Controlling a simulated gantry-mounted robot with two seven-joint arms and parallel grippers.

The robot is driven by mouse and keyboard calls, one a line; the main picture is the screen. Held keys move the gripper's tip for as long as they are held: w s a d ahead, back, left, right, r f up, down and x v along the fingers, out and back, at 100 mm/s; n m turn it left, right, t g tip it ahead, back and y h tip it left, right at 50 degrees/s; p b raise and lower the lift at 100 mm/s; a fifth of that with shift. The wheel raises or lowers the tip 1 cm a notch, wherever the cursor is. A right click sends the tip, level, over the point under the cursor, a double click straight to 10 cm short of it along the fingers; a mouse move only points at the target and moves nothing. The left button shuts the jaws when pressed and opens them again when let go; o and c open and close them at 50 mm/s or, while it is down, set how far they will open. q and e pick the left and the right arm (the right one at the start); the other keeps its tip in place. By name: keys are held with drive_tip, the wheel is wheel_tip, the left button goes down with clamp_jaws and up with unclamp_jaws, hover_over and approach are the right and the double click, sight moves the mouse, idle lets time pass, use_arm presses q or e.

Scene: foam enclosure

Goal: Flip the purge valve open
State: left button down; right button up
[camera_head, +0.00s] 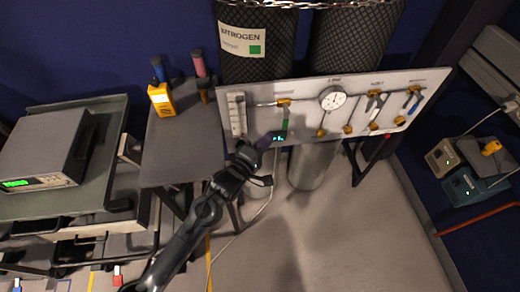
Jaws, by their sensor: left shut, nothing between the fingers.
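A tilted white panel (345,117) carries a row of brass valves under small labels that I cannot read for certain, so I cannot confirm which is the purge valve. The leftmost valve (284,102) has a green lever (284,123) hanging down from its brass body. Farther right are a dark-handled valve (375,102) and a blue-handled valve (413,103). My left gripper (272,140) is shut and empty at the panel's lower left edge, close to the green lever's lower end. I cannot tell whether they touch. My right gripper is not in view.
A round gauge (333,98) and a flowmeter (237,114) are on the panel. Dark mesh-covered cylinders (258,62) stand behind it. A dark stand (182,145) with a yellow meter (161,99) is to the left. The floor (330,235) in front is mostly clear.

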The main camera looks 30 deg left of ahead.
sight(285, 117)
use_arm(q)
drive_tip(key=w, duration=0.3)
drive_tip(key=w+b, duration=0.1)
drive_tip(key=shift+w+d, duration=0.15)
drive_tip(key=shift+d, duration=0.25)
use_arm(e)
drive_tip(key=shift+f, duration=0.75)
use_arm(q)
drive_tip(key=shift+f, duration=0.1)
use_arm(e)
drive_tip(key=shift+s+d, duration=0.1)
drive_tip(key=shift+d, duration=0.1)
use_arm(q)
drive_tip(key=shift+d+f+n+t, duration=0.1)
drive_tip(key=shift+d+n+t, duration=0.05)
drive_tip(key=shift+n+t, duration=0.15)
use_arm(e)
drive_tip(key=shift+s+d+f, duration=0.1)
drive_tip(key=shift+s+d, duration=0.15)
